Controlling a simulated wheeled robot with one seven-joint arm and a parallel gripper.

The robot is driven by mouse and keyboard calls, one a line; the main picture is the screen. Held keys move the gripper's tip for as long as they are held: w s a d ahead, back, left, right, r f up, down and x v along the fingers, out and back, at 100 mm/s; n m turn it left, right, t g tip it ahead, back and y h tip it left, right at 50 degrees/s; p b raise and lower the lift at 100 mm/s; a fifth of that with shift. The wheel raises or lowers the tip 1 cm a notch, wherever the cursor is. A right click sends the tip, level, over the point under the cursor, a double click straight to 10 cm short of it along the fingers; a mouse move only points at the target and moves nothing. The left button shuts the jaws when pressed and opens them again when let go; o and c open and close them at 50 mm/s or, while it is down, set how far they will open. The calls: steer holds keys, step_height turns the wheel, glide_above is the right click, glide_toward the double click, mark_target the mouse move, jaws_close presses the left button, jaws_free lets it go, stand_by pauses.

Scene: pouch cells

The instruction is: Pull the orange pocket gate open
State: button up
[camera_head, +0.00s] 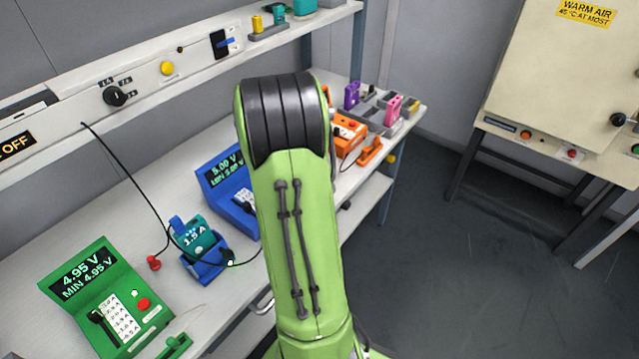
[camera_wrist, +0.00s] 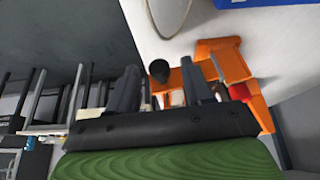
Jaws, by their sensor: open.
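An orange fixture (camera_wrist: 222,62) with upright plates fills the right of the wrist view, by the white bench surface. I cannot tell for certain which of its parts is the pocket gate. A dark round knob (camera_wrist: 158,72) shows beside its orange side. My gripper (camera_wrist: 159,86) is open, with one dark finger on each side of the knob in the picture. I cannot tell whether the fingers touch it. In the head view an orange piece (camera_head: 370,151) lies at the bench's front edge beside an orange box (camera_head: 348,132). My green arm hides the gripper there.
On the bench (camera_head: 130,215) stand a green meter (camera_head: 105,295), a blue meter (camera_head: 222,180) and a teal unit (camera_head: 195,238) in a blue holder. A grey rack (camera_head: 385,112) with purple and pink cells stands at the far end. A cream warm-air cabinet (camera_head: 545,75) stands right, across clear floor.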

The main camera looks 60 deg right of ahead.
steer(key=p+v, duration=0.4)
steer(key=v, duration=1.2)
steer(key=shift+d, duration=0.1)
steer(key=a+r+n+t+y+p, duration=0.1)
steer(key=a+r+n+t, duration=0.2)
steer(key=a, duration=0.4)
steer(key=w+a+r+n+y+p, duration=0.1)
steer(key=a+r+n, duration=0.25)
steer(key=a, duration=0.25)
steer(key=a+r+n+t+y+p, duration=0.1)
steer(key=a+r+n+t, duration=0.1)
steer(key=a+n, duration=0.4)
steer(key=s+a+n+y, duration=0.1)
steer(key=s+a+n, duration=0.2)
steer(key=a, duration=0.2)
steer(key=s+a+r+n+t+y+p, duration=0.1)
steer(key=s+a+n, duration=0.2)
steer(key=a, duration=0.2)
steer(key=shift+a+n, duration=0.35)
steer(key=shift+a, duration=0.05)
